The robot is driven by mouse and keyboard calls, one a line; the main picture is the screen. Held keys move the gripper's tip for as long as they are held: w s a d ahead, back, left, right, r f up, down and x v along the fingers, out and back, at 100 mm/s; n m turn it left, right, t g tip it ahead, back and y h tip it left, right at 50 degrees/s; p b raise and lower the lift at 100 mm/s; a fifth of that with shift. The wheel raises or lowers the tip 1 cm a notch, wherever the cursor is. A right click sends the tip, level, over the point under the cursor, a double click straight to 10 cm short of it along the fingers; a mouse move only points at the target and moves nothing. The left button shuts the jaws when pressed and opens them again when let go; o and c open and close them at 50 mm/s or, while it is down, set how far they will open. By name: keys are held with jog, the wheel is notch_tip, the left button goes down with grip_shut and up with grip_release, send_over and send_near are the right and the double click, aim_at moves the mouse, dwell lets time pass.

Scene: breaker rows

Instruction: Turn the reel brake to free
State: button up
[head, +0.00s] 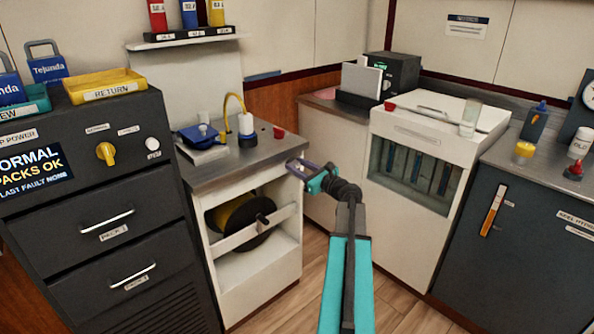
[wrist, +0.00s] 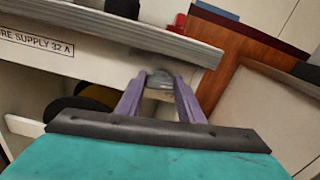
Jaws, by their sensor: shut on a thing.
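The reel cabinet (head: 282,190) has a white front under a steel counter, with a dark reel (head: 241,217) wound with yellow in its opening. My gripper (head: 296,167) is at the right end of the front panel, just below the counter edge. In the wrist view its purple fingers (wrist: 160,84) are shut on a small grey part, which I take for the reel brake (wrist: 159,80). The fingers hide most of this part, so its setting cannot be read. The reel also shows at the left in the wrist view (wrist: 97,97).
The counter edge (wrist: 115,32) overhangs close above the fingers. A label (wrist: 37,43) reading "RE SUPPLY 32 A" is on the panel to their left. A black drawer cabinet (head: 105,205) stands left, and a white cabinet (head: 405,215) right. Open wooden floor (head: 290,305) lies in front.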

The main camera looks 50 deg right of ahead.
jog(key=n+b, duration=0.1)
jog(key=n, duration=0.1)
jog(key=n+b, duration=0.2)
jog(key=shift+w+a+f, duration=0.15)
jog(key=shift+a, duration=0.05)
jog(key=n+b, duration=0.4)
jog(key=shift+n+b, duration=0.35)
jog(key=shift+n, duration=0.05)
jog(key=n+b, duration=0.7)
jog(key=shift+n, duration=0.3)
jog(key=o, duration=1.1)
jog(key=shift+c, duration=0.2)
jog(key=s+a+p, duration=0.1)
jog(key=s+p, duration=0.1)
jog(key=s, duration=1.1)
jog(key=shift+s+p, duration=0.3)
jog(key=shift+s, duration=0.1)
